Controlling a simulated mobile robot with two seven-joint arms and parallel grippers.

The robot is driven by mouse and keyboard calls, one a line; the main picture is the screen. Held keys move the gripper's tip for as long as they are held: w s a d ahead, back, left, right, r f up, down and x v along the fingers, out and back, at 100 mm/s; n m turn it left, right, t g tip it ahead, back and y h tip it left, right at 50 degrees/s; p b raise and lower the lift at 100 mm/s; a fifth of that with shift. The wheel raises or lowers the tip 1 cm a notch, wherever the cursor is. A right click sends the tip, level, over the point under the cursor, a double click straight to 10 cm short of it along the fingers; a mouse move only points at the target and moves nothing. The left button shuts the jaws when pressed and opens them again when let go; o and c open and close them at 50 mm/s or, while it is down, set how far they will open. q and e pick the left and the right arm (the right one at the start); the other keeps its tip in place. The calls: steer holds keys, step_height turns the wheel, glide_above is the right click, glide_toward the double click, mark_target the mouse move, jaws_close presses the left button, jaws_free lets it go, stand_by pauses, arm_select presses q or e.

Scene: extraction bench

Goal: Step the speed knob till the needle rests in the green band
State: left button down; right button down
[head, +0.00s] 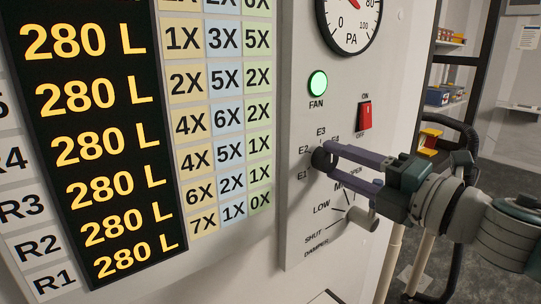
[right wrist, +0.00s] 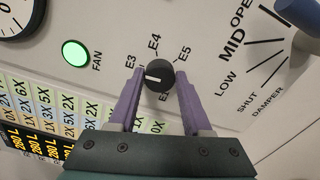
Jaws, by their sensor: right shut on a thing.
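The speed knob (head: 320,161) is a small black dial on the grey panel, with labels E1 to E4 readable around it in the head view. In the right wrist view the knob (right wrist: 159,76) has a white mark pointing left, a little below E3. My right gripper (head: 332,159) has its purple fingers shut on the knob, one on each side; the fingers also show in the right wrist view (right wrist: 158,88). The gauge (head: 349,22), marked PA, is cut off at the top; its needle tip and any green band are out of view. My left gripper is not in view.
A lit green FAN lamp (head: 317,84) and a red ON/OFF switch (head: 365,115) sit above the knob. The damper handle (head: 361,218) sticks out below right, close under my gripper. A lettered chart (head: 120,130) fills the left. Shelves (head: 456,75) stand behind right.

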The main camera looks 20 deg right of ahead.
steer(key=shift+m, duration=0.5)
steer(key=shift+c, duration=1.7)
jaws_free()
steer(key=b+v, duration=0.2)
steer(key=v, duration=0.8)
